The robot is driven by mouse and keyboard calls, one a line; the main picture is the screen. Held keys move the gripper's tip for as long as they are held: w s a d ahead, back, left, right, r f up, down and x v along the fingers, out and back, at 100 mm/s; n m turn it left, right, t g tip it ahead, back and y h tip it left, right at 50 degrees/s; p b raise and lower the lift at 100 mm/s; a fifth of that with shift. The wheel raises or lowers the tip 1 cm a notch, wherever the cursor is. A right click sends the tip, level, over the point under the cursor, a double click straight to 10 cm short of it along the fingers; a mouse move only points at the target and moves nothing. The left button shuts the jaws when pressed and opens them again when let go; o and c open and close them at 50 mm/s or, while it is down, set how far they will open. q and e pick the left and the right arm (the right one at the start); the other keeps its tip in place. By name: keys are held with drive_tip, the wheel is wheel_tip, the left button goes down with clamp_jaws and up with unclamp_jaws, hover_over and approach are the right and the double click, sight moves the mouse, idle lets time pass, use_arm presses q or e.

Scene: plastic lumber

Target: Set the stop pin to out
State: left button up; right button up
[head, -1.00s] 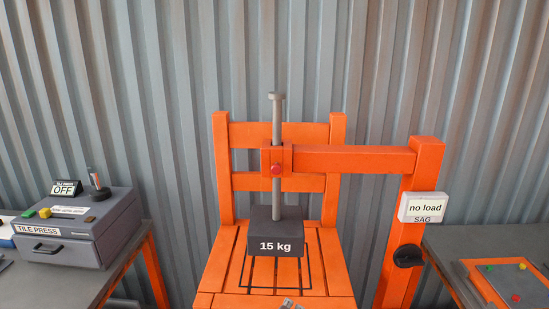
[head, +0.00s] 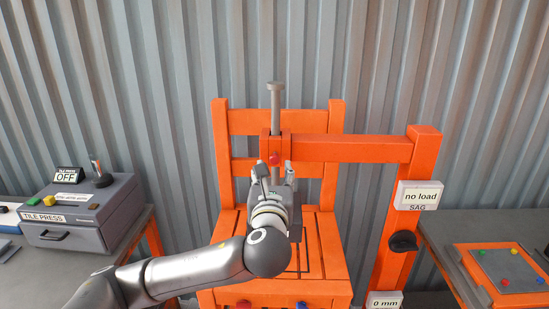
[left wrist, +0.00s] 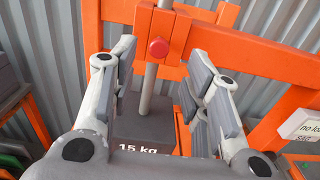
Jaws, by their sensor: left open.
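The stop pin appears to be the red round knob (head: 274,159) on the front of the orange guide block (head: 284,145). It also shows in the left wrist view (left wrist: 159,48). A grey rod (head: 276,100) passes upright through the block, with the dark 15 kg weight (left wrist: 137,130) at its lower end. My left gripper (head: 275,172) is open and empty, its fingers pointing at the block just below the knob. In the left wrist view its fingers (left wrist: 160,68) stand apart on either side of the knob and rod. My right gripper is not seen.
The orange arm (head: 350,149) runs right to a post (head: 402,220) with a "no load" display (head: 418,195) and a black knob (head: 403,241). The orange chair (head: 325,240) stands below. A tile press (head: 80,210) sits left, a panel with coloured buttons (head: 505,268) right.

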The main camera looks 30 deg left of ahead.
sight(274, 160)
use_arm(q)
drive_tip(key=p+x, duration=0.1)
drive_tip(key=x, duration=0.4)
drive_tip(key=shift+w+a, duration=0.15)
drive_tip(key=shift+w, duration=0.1)
drive_tip(key=shift+p+x, duration=0.4)
drive_tip(key=shift+x, duration=0.35)
clamp_jaws()
